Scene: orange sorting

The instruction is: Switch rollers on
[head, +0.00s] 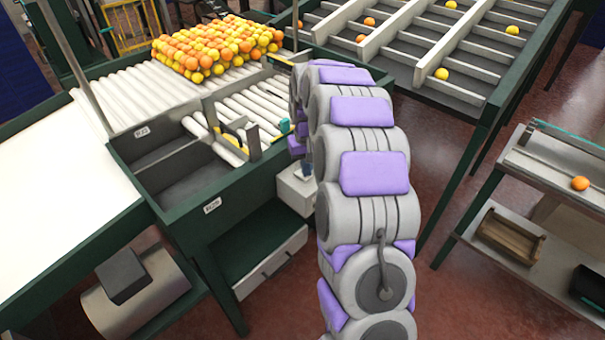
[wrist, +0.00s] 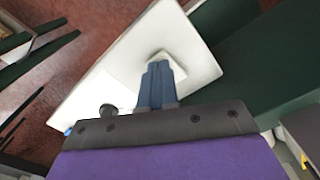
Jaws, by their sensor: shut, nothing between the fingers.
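The white rollers (head: 125,97) lie in a green-framed conveyor in the head view. A second, shorter set of rollers (head: 258,106) lies beside my arm. A white box (head: 296,192) is on the side of the green frame; its white face fills the middle of the wrist view (wrist: 105,72). A small pale raised part (wrist: 170,62) on it is partly behind my fingertips. A dark round knob (wrist: 108,110) shows lower left. My gripper (wrist: 158,68) is shut and empty, its blue-grey fingers over the box face. I cannot tell if they touch it.
Oranges and yellow fruit (head: 215,45) are piled on the far rollers. Grey bins (head: 175,165) sit left of my arm. A divided sorting table (head: 420,50) stands behind, and a shelf cart (head: 560,165) to the right. Red floor (head: 450,150) lies open between.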

